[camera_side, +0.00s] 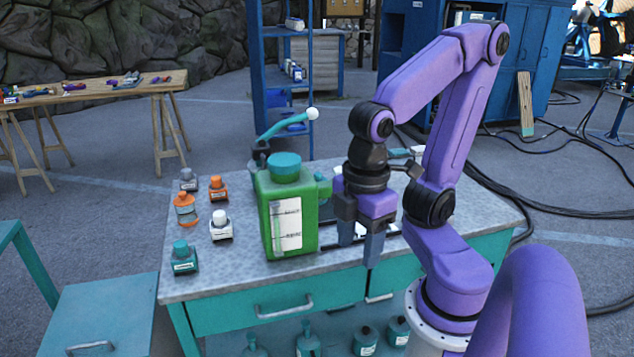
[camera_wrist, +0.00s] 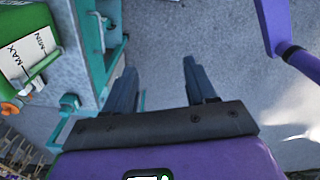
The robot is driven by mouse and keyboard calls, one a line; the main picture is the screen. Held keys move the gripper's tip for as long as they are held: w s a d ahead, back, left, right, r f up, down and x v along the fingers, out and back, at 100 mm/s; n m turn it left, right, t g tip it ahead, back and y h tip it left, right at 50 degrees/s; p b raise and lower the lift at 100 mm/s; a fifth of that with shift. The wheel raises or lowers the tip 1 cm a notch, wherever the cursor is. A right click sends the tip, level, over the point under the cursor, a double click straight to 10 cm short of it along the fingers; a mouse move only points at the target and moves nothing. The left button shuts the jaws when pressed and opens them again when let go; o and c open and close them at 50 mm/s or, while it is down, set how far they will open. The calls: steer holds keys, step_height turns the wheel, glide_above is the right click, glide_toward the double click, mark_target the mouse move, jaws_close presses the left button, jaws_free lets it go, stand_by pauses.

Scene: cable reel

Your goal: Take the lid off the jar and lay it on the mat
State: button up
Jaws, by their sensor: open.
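A large green container (camera_side: 290,215) with a round teal lid (camera_side: 284,165) stands upright on the workbench; I cannot tell whether it is the jar meant. Several small lidded bottles stand left of it, among them an orange one (camera_side: 185,208) and a teal one (camera_side: 184,257). My gripper (camera_side: 360,248) is open, fingers down, to the right of the green container near the bench's front edge. In the wrist view my gripper (camera_wrist: 159,66) has nothing between its fingers, with floor beyond; the green container (camera_wrist: 28,45) is at upper left. A flat dark-and-white item (camera_side: 393,229), possibly the mat, is partly hidden behind my gripper.
The grey-topped bench (camera_side: 235,275) has teal drawers. A teal spout with a white ball end (camera_side: 312,114) rises behind the green container. A blue shelf rack (camera_side: 262,80) stands behind the bench. Bare benchtop lies front left of the container.

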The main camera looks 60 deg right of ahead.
step_height(320, 180, up, 7)
steer(key=w+d+r+n+t+h, duration=0.1)
steer(key=w+d, duration=0.3)
steer(key=w, duration=0.8)
steer(key=w+d+r+n+h, duration=0.1)
steer(key=w+d, duration=0.2)
steer(key=w, duration=0.9)
steer(key=n+g+h, duration=0.2)
steer(key=h, duration=0.1)
glide_above(318, 173)
steer(key=w+a, duration=0.1)
steer(key=a, duration=0.6)
step_height(318, 173, down, 8)
steer(key=x, duration=1.6)
steer(key=shift+w+d+f, duration=0.1)
steer(key=shift+d+f, duration=0.05)
steer(key=shift+f, duration=0.1)
steer(key=shift+m, duration=0.3)
jaws_close()
